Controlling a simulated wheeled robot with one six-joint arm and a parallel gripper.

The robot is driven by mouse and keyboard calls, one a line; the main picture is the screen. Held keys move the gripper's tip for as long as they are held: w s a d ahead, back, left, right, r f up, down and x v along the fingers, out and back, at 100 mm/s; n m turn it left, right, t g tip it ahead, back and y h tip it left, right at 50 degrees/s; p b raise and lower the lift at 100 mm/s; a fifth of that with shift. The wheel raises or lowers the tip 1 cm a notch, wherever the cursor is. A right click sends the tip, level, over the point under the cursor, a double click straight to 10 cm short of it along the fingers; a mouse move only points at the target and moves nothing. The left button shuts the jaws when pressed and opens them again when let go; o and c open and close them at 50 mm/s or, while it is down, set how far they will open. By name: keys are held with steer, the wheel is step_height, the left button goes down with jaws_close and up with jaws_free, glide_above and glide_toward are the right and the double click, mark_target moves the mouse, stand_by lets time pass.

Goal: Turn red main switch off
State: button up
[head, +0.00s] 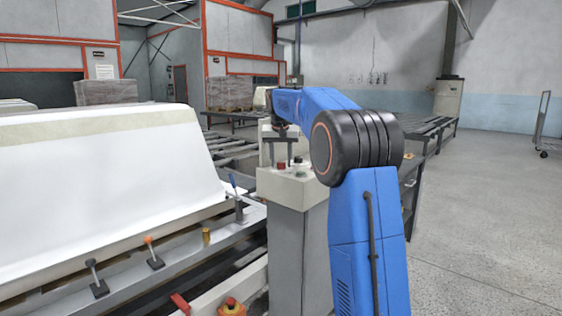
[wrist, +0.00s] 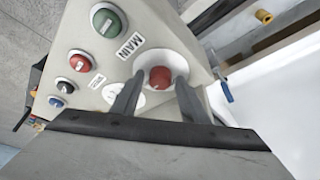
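The red main switch (wrist: 160,77) is a round red knob on a pale round plate, beside a "MAIN" label (wrist: 130,46) on the sloped panel. In the wrist view my gripper (wrist: 159,82) points at it, with one dark finger on each side of the knob. A gap shows between the fingers and the knob, and the gripper looks open. In the head view my gripper (head: 279,155) hangs over the control box (head: 301,222), just above a red knob (head: 281,166). The knob's exact turn angle cannot be read.
A green button (wrist: 109,20), a red button (wrist: 80,63) and a blue button (wrist: 55,101) share the panel. A white tub shell (head: 105,175) fills the left, with clamp levers (head: 152,252) along its frame. Open floor (head: 495,220) lies to the right.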

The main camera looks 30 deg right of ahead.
steer(key=c, duration=0.8)
steer(key=shift+o, duration=0.2)
steer(key=n, duration=0.1)
steer(key=n+y, duration=0.1)
steer(key=n, duration=0.1)
steer(key=shift+s+d, duration=0.1)
steer(key=shift+d, duration=0.1)
steer(key=n+y, duration=0.1)
steer(key=n, duration=0.3)
steer(key=shift+d+n+t+y, duration=0.2)
steer(key=shift+n+t+y, duration=0.1)
steer(key=shift+y, duration=0.1)
steer(key=n, duration=0.1)
steer(key=n+y, duration=0.1)
steer(key=n, duration=0.1)
steer(key=n+y, duration=0.1)
steer(key=n, duration=0.1)
steer(key=shift+d, duration=0.25)
steer(key=n, duration=0.1)
steer(key=n+g+y, duration=0.1)
steer(key=n, duration=0.1)
steer(key=n+g, duration=0.1)
steer(key=n, duration=0.1)
steer(key=shift+w+d, duration=0.15)
steer(key=shift+w, duration=0.15)
